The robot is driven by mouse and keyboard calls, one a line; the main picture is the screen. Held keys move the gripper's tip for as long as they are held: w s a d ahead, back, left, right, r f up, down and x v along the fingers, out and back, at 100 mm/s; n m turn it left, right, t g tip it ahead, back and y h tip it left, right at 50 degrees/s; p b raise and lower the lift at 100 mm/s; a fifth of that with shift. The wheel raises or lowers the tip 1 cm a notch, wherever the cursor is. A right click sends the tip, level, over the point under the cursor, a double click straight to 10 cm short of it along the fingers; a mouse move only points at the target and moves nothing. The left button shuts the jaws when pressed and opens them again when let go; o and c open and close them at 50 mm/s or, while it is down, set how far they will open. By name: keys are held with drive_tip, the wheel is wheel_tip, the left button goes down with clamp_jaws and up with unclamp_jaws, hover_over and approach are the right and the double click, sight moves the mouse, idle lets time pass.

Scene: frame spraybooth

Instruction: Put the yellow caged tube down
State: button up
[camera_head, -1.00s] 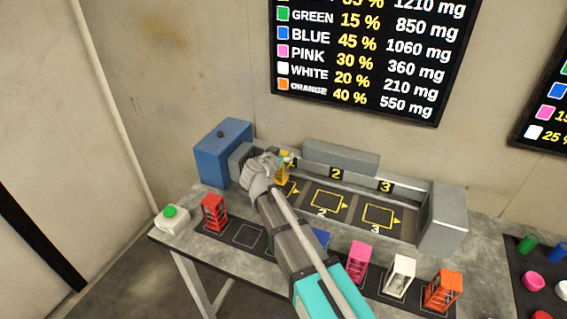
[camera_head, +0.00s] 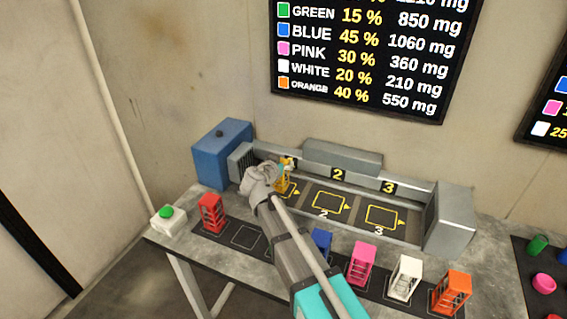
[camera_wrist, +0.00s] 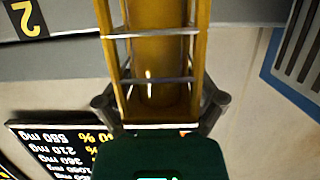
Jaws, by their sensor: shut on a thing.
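The yellow caged tube (camera_head: 283,180) is at the left end of the grey booth tray (camera_head: 352,229), by the first marked place. In the wrist view the yellow cage (camera_wrist: 156,65) fills the upper middle, with the tube inside it and thin metal bars across it. My gripper (camera_head: 270,176) is shut on the yellow caged tube; its fingers show on both sides of the cage in the wrist view (camera_wrist: 160,108). My gripper and arm hide part of the tube and of the first place. I cannot tell whether its base touches the tray.
Marked places 2 (camera_head: 331,202) and 3 (camera_head: 385,217) are empty. A blue box (camera_head: 221,153) stands left of the tray. Red (camera_head: 211,213), blue, pink (camera_head: 361,263), white (camera_head: 404,277) and orange (camera_head: 452,292) cages stand along the front strip. A green button (camera_head: 166,211) is at far left.

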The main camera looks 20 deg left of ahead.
drive_tip(key=o, duration=1.1)
drive_tip(key=shift+c, duration=0.2)
drive_tip(key=shift+r, duration=0.15)
drive_tip(key=d+p+v, duration=0.1)
drive_tip(key=p+v, duration=0.2)
drive_tip(key=v, duration=0.9)
drive_tip(key=shift+a+p, duration=0.4)
drive_tip(key=shift+a, duration=0.1)
